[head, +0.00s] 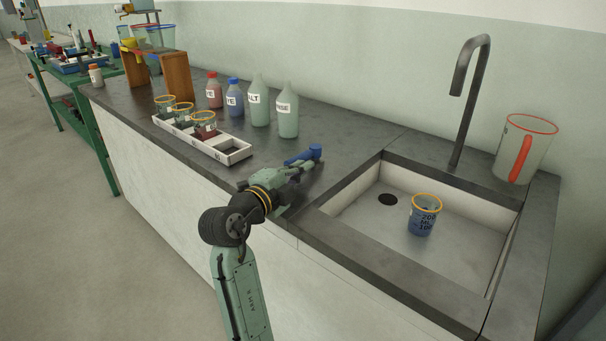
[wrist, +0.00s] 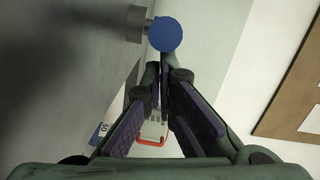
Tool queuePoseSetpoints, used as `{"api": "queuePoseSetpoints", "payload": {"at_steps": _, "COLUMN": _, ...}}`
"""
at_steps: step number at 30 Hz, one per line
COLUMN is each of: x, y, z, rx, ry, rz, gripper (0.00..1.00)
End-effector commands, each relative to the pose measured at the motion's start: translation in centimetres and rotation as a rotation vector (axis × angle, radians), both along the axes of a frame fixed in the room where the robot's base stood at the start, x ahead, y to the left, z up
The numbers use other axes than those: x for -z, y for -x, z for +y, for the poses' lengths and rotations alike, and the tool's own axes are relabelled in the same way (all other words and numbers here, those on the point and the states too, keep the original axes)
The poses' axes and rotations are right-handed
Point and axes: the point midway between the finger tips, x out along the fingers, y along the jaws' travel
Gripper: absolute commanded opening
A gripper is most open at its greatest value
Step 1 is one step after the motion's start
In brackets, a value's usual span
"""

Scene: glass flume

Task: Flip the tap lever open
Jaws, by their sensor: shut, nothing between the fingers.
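The blue tap lever (head: 303,155) is on the counter just left of the sink, at the tip of my gripper (head: 309,164) in the head view. In the wrist view its round blue end (wrist: 165,34) shows just past my fingertips (wrist: 163,68), beside a short grey stem (wrist: 134,22). My gripper is shut and empty, its purple-padded fingers meeting at the tips. Whether the fingertips touch the lever I cannot tell. The tall dark spout (head: 462,105) rises behind the sink. My gripper partly hides the lever's base.
The sink (head: 350,205) holds a blue-filled beaker with a yellow rim (head: 423,216). A large jug with a red handle (head: 524,150) stands at the right. Several bottles (head: 259,100) and a white tray of beakers (head: 234,155) stand left of my gripper.

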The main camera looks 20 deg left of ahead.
Motion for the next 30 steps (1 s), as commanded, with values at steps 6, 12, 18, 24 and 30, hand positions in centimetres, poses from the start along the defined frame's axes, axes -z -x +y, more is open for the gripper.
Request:
{"api": "queuePoseSetpoints", "payload": {"at_steps": 6, "x": 0.4, "y": 0.0, "z": 0.9, "rx": 0.066, "ry": -0.001, "rz": -0.002, "gripper": 0.00}}
{"api": "queuePoseSetpoints", "payload": {"at_steps": 12, "x": 0.7, "y": -0.2, "z": 2.3, "rx": 0.196, "ry": 0.000, "rz": -0.002, "gripper": 0.00}}
{"api": "queuePoseSetpoints", "payload": {"at_steps": 18, "x": 0.7, "y": -0.7, "z": 3.9, "rx": 0.303, "ry": -0.002, "rz": -0.003, "gripper": 0.00}}
{"api": "queuePoseSetpoints", "payload": {"at_steps": 24, "x": 0.5, "y": -1.6, "z": 5.7, "rx": 0.302, "ry": -0.001, "rz": -0.001, "gripper": 0.00}}
{"api": "queuePoseSetpoints", "payload": {"at_steps": 30, "x": 0.3, "y": -2.8, "z": 7.1, "rx": 0.301, "ry": 0.000, "rz": 0.000, "gripper": 0.00}}
